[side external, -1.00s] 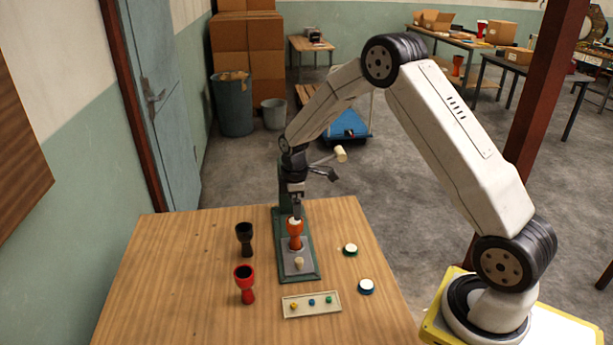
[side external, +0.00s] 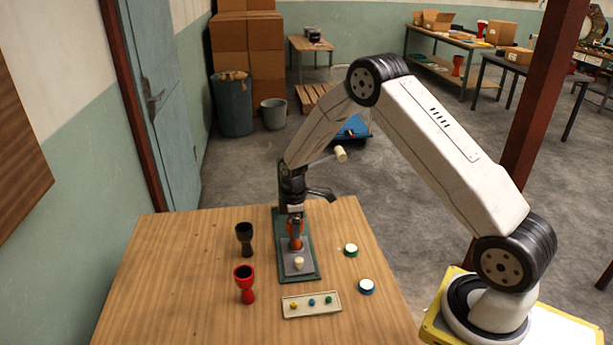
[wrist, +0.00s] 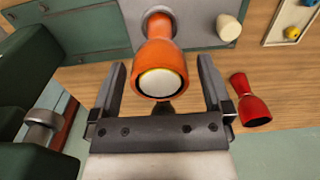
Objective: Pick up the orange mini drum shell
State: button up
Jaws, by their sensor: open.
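The orange mini drum shell (side external: 296,243) stands upright on the grey plate of a green press. In the wrist view the orange shell (wrist: 165,52) shows its wide end with a pale disc inside, facing the camera. My gripper (side external: 296,222) is over the shell from above and partly hides its top. In the wrist view my gripper (wrist: 161,64) is open, with one finger on each side of the shell and a visible gap at both sides.
The green press (side external: 313,270) has a lever with a cream knob (side external: 341,154) beside my arm. A cream peg (side external: 299,263) stands before the shell. Black (side external: 244,238) and red (side external: 245,283) shells stand left. A parts tray (side external: 311,304) and two round lids (side external: 350,250) lie nearby.

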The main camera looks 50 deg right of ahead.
jog(key=shift+f, duration=0.8)
jog(key=c, duration=1.2)
